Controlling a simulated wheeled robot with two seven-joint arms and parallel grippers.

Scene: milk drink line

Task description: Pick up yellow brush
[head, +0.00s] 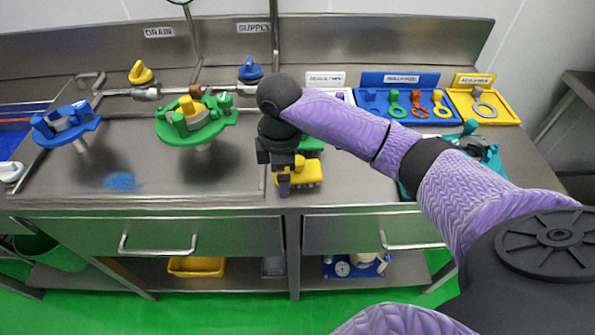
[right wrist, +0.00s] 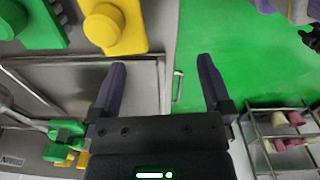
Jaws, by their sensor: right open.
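The yellow brush (head: 308,174) lies on the steel counter near its front edge, in the middle of the head view. A green brush (head: 312,143) lies just behind it. My right gripper (head: 284,188) points down at the left side of the yellow brush and hides part of it. In the right wrist view the open, empty fingers (right wrist: 161,61) have the yellow brush (right wrist: 128,28) with its round knob beyond the left fingertip, not between them. The green brush (right wrist: 35,22) is further left there. My left gripper is not in view.
A green valve fitting (head: 190,125) and a blue one (head: 66,124) stand on the counter to the left. A blue tray (head: 375,115) and a yellow tray (head: 503,112) with tools lie at the back right. Drawers with handles (head: 158,251) are below the counter edge.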

